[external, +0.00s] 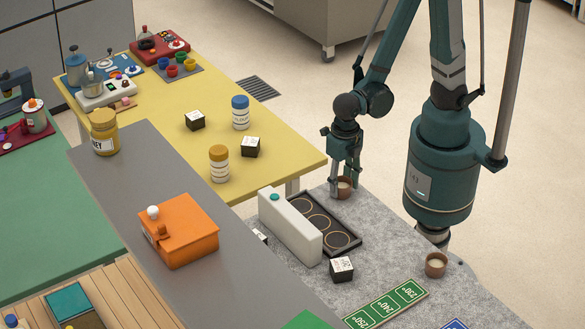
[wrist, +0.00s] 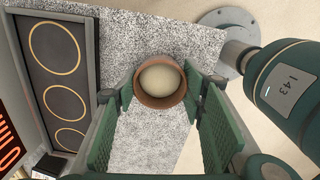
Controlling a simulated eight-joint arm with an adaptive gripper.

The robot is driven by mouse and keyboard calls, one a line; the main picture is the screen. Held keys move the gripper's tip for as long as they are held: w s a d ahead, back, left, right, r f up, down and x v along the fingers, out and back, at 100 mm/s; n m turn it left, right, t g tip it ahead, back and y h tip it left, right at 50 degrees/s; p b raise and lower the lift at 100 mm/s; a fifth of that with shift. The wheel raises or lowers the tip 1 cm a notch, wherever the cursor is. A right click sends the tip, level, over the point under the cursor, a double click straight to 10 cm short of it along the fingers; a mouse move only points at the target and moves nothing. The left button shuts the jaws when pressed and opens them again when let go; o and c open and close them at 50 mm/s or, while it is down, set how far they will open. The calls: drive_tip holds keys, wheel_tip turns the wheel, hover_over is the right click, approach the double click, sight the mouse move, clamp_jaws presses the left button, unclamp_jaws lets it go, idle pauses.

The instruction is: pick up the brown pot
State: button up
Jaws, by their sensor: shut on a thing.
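A small brown pot (external: 344,188) with pale cream contents is between the fingers of my gripper (external: 343,184), at the far end of the grey speckled surface. In the wrist view, the brown pot (wrist: 160,101) sits upright at the fingertips, with a green pad of my gripper (wrist: 160,88) against each side. My gripper is shut on it. I cannot tell whether the pot's base touches the surface. A second, similar brown pot (external: 436,265) stands on the grey surface nearer the camera.
A black tray with three rings (external: 353,243) and a white panel box (external: 290,226) stand left of the gripper. A dark cube with a white top (external: 342,269) and a green number board (external: 387,304) lie nearer. The yellow table (external: 285,163) holds jars and cubes.

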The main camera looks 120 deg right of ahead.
drive_tip(key=shift+r, duration=0.15)
drive_tip(key=shift+r+p, duration=1.2)
drive_tip(key=shift+r, duration=3.65)
drive_tip(key=shift+r, duration=0.1)
wheel_tip(320, 180, up, 5)
hover_over(342, 182)
drive_tip(key=w+d+r+p, duration=0.1)
drive_tip(key=w+d+r, duration=0.1)
drive_tip(key=w+d, duration=1)
drive_tip(key=w+d+r+p, duration=0.2)
drive_tip(key=w+d, duration=0.8)
drive_tip(key=w, duration=0.3)
drive_tip(key=w+d+f+p, duration=0.15)
drive_tip(key=w+d, duration=0.35)
drive_tip(key=d, duration=0.6)
drive_tip(key=w+d+f, duration=0.2)
drive_tip(key=w+d, duration=0.2)
drive_tip(key=d, duration=0.7)
drive_tip(key=shift+a+f, duration=0.1)
drive_tip(key=shift+f, duration=2.65)
